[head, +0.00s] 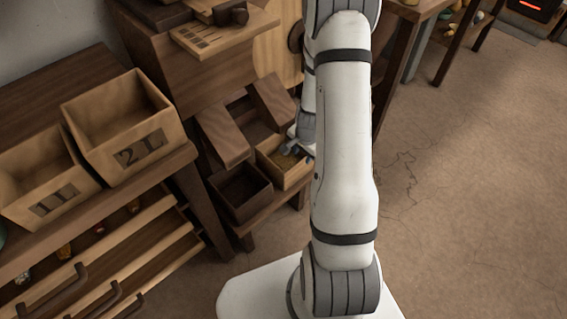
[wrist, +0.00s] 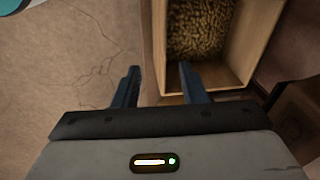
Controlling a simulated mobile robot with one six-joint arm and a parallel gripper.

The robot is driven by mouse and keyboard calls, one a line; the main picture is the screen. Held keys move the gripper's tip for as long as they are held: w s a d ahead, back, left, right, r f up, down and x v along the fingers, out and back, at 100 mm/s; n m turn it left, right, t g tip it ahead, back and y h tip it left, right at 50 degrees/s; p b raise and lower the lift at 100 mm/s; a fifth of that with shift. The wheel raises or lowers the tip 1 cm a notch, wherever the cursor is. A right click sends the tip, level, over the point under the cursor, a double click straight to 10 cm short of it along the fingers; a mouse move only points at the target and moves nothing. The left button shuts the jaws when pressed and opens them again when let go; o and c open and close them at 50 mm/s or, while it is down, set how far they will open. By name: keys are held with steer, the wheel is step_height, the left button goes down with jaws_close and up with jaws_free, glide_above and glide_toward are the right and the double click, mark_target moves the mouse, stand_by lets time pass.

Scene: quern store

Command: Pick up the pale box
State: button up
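The pale box (head: 297,177) is a small open wooden box on the low bench, partly hidden behind my arm in the head view. In the wrist view the pale box (wrist: 262,40) is at the top right, with brown grain-like pellets (wrist: 200,28) inside. My gripper (wrist: 159,84) is open, with nothing held between its fingers. In the wrist view one finger is left of the box's near-left wall and the other overlaps the box's inside. I cannot tell whether either finger touches it. In the head view my gripper (head: 290,147) is at the box, mostly hidden by my arm.
A dark open box (head: 240,192) stands beside the pale box, with dark wooden bins (head: 222,135) behind. Larger boxes marked 1L (head: 50,200) and 2L (head: 140,152) stand on a table at left. The floor (head: 470,200) at right is clear.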

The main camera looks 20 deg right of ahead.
mark_target(302, 163)
steer(key=f+b, duration=0.1)
steer(key=f, duration=0.1)
steer(key=w+f+b, duration=0.1)
steer(key=f+b, duration=0.1)
steer(key=f, duration=0.1)
steer(key=f+b, duration=0.2)
steer(key=f, duration=0.1)
steer(key=shift+w+d+f, duration=0.2)
steer(key=shift+w+d, duration=0.05)
steer(key=shift+d, duration=0.15)
steer(key=shift+r, duration=0.1)
steer(key=shift+c, duration=0.2)
